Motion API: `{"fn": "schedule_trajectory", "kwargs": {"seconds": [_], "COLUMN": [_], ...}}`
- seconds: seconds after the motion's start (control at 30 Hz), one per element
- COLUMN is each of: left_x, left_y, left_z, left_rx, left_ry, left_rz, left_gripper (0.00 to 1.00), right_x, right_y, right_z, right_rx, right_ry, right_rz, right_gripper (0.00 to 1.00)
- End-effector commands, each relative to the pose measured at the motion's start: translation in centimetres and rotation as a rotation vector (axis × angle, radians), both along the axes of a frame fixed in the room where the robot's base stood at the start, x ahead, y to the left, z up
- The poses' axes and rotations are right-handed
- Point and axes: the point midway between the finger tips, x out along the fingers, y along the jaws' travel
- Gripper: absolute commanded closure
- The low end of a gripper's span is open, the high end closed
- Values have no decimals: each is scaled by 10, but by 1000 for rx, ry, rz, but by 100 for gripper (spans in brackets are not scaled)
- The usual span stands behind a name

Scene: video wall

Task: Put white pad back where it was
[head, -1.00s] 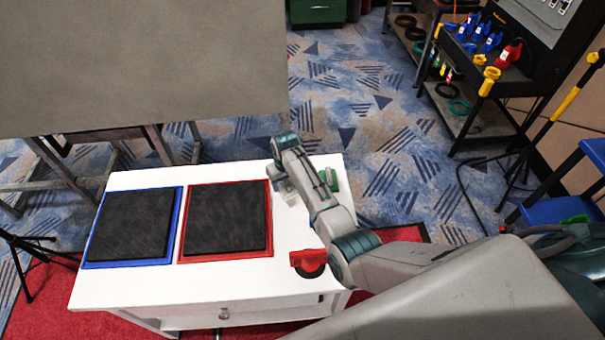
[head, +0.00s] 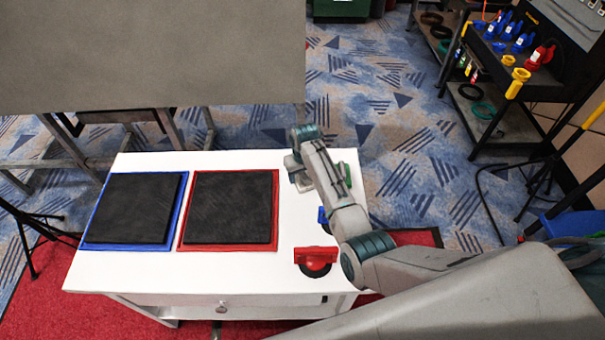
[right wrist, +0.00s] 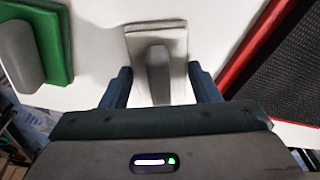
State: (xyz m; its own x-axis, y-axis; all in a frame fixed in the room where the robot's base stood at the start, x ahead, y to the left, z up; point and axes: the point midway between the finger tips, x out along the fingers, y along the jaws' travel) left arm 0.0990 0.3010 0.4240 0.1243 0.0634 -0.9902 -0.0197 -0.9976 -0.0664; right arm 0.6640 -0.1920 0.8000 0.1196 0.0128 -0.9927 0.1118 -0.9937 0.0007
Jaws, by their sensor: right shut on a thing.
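The white pad (right wrist: 178,32), a pale block with a grey handle, shows in the right wrist view between the two dark fingers of my right gripper (right wrist: 162,88). My right gripper is shut on it. In the head view the white pad (head: 292,165) is partly hidden by my right gripper (head: 298,158), near the back right of the white table (head: 225,270). I cannot tell whether the pad touches the table top. My left gripper is not in view.
A green pad (head: 345,173) lies just right of the gripper. A blue pad (head: 323,217), partly hidden, and a red pad (head: 316,262) lie nearer the front. Blue-framed (head: 85,243) and red-framed (head: 230,247) black panels cover the table's left and middle.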

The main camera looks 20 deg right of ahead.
Motion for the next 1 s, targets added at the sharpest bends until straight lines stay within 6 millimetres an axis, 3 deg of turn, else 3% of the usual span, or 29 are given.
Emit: {"fn": "schedule_trajectory", "kwargs": {"seconds": [0.03,0.07,0.13,0.17,0.33,0.57,1.0], "left_x": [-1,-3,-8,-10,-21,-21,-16], "left_y": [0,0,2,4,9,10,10], "left_z": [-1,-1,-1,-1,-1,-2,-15], "left_rx": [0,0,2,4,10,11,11], "left_ry": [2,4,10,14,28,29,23], "left_rz": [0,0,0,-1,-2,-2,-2], "left_gripper": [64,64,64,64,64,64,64], "right_x": [0,0,0,0,0,0,-10], "right_y": [0,0,0,0,0,0,-1], "right_z": [-2,-2,-1,-1,-1,8,93], "right_rx": [0,0,0,0,0,0,1], "right_ry": [1,1,0,0,0,-2,-5], "right_rz": [0,0,0,0,0,0,-1], "right_gripper": [66,38,25,23,23,23,23]}}
